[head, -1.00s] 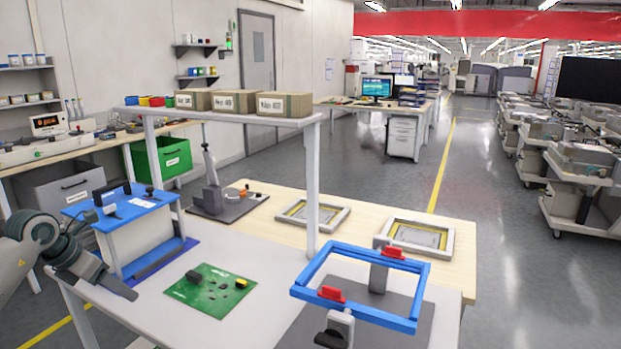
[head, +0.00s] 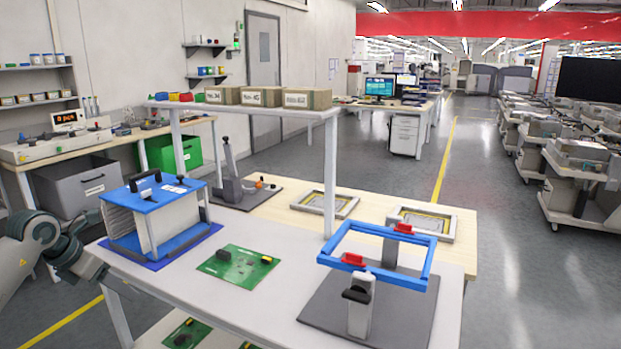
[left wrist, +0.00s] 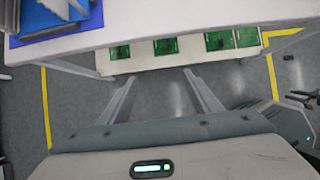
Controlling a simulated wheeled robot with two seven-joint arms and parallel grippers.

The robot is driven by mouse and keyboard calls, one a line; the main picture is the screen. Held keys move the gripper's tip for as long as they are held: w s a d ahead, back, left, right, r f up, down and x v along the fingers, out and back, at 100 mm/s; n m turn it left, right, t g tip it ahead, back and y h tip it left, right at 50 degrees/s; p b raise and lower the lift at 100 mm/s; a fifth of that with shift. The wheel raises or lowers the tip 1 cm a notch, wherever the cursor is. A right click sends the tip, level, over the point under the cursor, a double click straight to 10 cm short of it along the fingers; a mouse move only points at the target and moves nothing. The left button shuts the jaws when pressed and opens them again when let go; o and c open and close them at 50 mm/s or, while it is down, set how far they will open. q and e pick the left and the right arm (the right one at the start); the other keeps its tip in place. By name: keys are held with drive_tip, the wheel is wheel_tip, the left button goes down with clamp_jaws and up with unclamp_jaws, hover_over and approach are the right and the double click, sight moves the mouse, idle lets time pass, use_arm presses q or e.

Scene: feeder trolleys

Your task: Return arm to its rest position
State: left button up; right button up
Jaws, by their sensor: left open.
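My left arm comes in at the left edge of the head view. Its gripper (head: 88,268) is open and empty, beside the left front corner of the white table (head: 285,255), clear of the blue-topped box. The finger tips are small and hard to make out there.
On the table are a blue-topped white box (head: 155,215), a green circuit board (head: 238,262) and a blue frame (head: 335,240) on a stand. More green boards (left wrist: 165,47) lie on a lower shelf. The floor (head: 60,300) left of the table is free.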

use_arm(q)
drive_tip(key=d+f+n+t+h+p, duration=0.1)
drive_tip(key=d+f+n+t+h, duration=0.3)
drive_tip(key=d+f+n, duration=0.6)
drive_tip(key=d+f+n+t+h+p, duration=0.1)
drive_tip(key=d+f+n+t+h, duration=0.2)
drive_tip(key=d+f+h, duration=0.75)
drive_tip(key=s+d+f+n+y, duration=0.1)
drive_tip(key=s+f+n+y, duration=0.7)
drive_tip(key=f, duration=0.4)
drive_tip(key=s+d+f+n+y, duration=0.1)
drive_tip(key=s+f+n+y, duration=0.6)
drive_tip(key=f+n, duration=0.4)
drive_tip(key=s+d+f+n+g, duration=0.3)
drive_tip(key=s+f, duration=0.5)
drive_tip(key=s, duration=0.4)
drive_tip(key=s+d+f+n+g+p, duration=0.1)
drive_tip(key=s+d+f+n+g, duration=0.2)
drive_tip(key=s+f, duration=0.6)
drive_tip(key=s+d+g, duration=0.1)
drive_tip(key=s, duration=0.3)
drive_tip(key=shift+f+y, duration=0.2)
drive_tip(key=shift+y, duration=0.15)
use_arm(e)
drive_tip(key=a, duration=0.1)
drive_tip(key=w+a+r+t, duration=0.1)
drive_tip(key=a+t, duration=0.1)
drive_tip(key=shift+w+a+r+y, duration=0.1)
drive_tip(key=shift+w+r+y, duration=0.2)
